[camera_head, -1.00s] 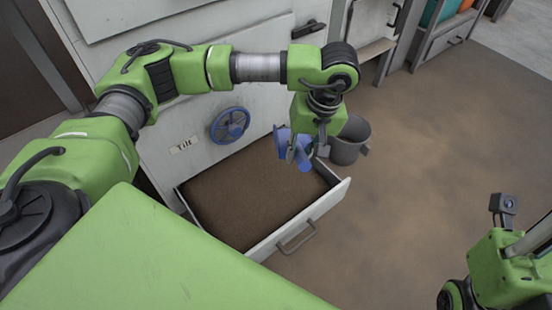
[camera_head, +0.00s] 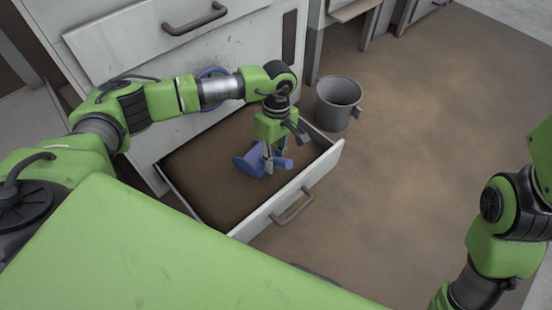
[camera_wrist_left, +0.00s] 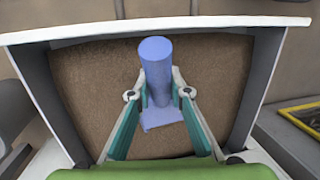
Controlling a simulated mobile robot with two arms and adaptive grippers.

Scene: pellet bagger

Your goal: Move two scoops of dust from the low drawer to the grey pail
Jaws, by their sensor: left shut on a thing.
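The low drawer (camera_head: 318,178) is pulled open, and a wide bed of brown dust (camera_head: 205,165) covers its floor. My left gripper (camera_head: 271,160) is shut on the handle of a blue scoop (camera_head: 249,163), over the drawer's front right part. In the left wrist view the scoop's handle (camera_wrist_left: 157,65) stands between the two fingers and points to the drawer front. I cannot tell whether the scoop touches the dust or holds any. The grey pail (camera_head: 339,102) stands upright on the floor just right of the drawer; its inside bottom is hidden. My right gripper is out of view.
The drawer's handle (camera_head: 292,207) sticks out in front. The white cabinet (camera_head: 130,50) rises behind, with a blue wheel partly hidden by my left arm. The floor (camera_head: 420,150) right of the drawer is open. A yellow-edged item (camera_wrist_left: 300,115) lies right in the wrist view.

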